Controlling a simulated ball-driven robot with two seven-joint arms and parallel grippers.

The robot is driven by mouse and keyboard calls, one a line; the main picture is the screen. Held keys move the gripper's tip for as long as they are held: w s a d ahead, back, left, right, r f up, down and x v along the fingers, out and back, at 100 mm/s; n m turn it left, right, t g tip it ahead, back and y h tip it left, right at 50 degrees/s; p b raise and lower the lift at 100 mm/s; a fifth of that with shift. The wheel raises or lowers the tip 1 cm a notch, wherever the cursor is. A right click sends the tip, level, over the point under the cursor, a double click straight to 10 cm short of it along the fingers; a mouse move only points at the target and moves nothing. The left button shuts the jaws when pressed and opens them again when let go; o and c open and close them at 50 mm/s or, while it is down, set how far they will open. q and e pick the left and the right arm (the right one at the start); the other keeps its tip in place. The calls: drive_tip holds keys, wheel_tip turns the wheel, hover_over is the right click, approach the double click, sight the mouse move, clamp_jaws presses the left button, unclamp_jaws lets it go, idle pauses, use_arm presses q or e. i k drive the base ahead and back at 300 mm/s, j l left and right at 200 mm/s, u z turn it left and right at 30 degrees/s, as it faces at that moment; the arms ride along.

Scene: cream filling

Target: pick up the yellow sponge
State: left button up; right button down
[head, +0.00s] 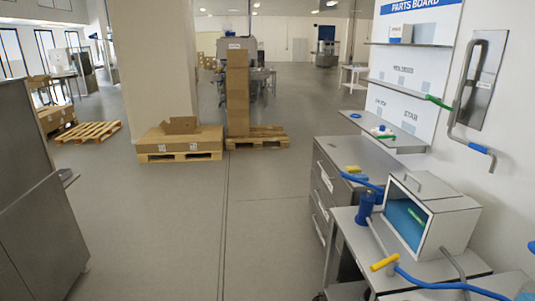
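A small yellow block (353,168), which looks like the yellow sponge, lies on top of the grey drawer cabinet (345,152) at the right. It is near the cabinet's front edge, by a blue item (354,177). It is too small to make out its texture. Neither of my grippers shows in the head view, so I cannot tell their state or what they hold.
A white box with a blue interior (450,225) stands on a bench nearer me, with a blue hose (440,284) and a yellow-ended pipe (385,262). Shelves (385,131) hang above the cabinet. A grey cabinet (35,200) stands left. The floor (175,215) between is clear.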

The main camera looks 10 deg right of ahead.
sight(353, 169)
drive_tip(key=i+j+z, duration=0.1)
drive_tip(key=i+z, duration=0.25)
drive_tip(key=i, duration=0.15)
drive_tip(key=i+j+z, duration=0.25)
drive_tip(key=i+z, duration=0.15)
drive_tip(key=i, duration=0.15)
drive_tip(key=i+j+z, duration=0.75)
drive_tip(key=z, duration=0.15)
drive_tip(key=i+j+z, duration=0.25)
drive_tip(key=j, duration=0.15)
drive_tip(key=j+z, duration=0.25)
drive_tip(key=i+j+z, duration=0.1)
drive_tip(key=j+z, duration=0.2)
drive_tip(key=j, duration=0.15)
drive_tip(key=i+j+z, duration=0.1)
drive_tip(key=j+z, duration=0.15)
drive_tip(key=j, duration=0.1)
